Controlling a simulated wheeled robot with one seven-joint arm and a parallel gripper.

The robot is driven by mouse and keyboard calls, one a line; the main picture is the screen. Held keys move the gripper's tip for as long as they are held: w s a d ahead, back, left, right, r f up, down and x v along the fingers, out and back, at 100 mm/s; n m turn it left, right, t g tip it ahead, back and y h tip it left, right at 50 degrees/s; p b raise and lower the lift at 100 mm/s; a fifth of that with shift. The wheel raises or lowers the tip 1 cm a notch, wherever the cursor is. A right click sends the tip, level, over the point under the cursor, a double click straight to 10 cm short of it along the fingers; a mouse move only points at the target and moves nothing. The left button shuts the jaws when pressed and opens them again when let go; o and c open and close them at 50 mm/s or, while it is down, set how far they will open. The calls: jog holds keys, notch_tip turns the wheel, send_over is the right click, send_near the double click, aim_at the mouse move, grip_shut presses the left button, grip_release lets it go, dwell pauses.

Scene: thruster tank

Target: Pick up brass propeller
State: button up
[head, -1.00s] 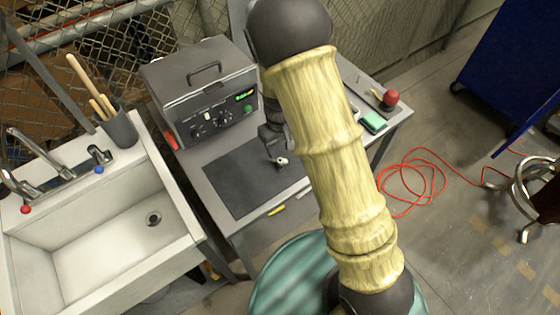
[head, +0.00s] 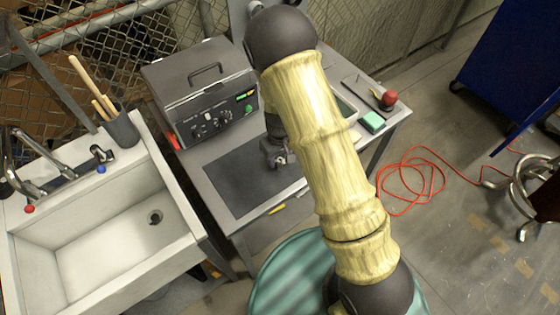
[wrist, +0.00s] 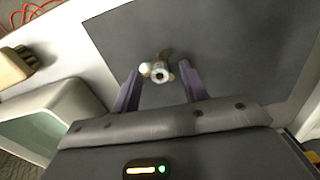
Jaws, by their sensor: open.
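The brass propeller (wrist: 159,72) is a small piece with a round hub and a dark centre hole. It lies on the dark mat (wrist: 215,35) in the wrist view. My gripper (wrist: 159,80) is open, with its two purple fingers on either side of the propeller near their tips. I cannot tell whether either finger touches it. In the head view my gripper (head: 275,158) is low over the mat, partly hidden by my arm. The propeller cannot be made out clearly there.
A grey tank unit (head: 205,95) with knobs and a lid stands behind the mat. A white sink (head: 110,230) is at left. A green sponge (head: 372,121) and a red ball (head: 389,98) lie at the table's right. A yellow item (head: 277,209) is near the front edge.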

dwell(0.3)
grip_shut()
jog(key=shift+r, duration=0.1)
notch_tip(320, 180, up, 10)
jog(key=b, duration=0.1)
dwell(0.5)
jog(key=shift+w+f, duration=0.1)
jog(key=shift+f, duration=0.1)
dwell(0.4)
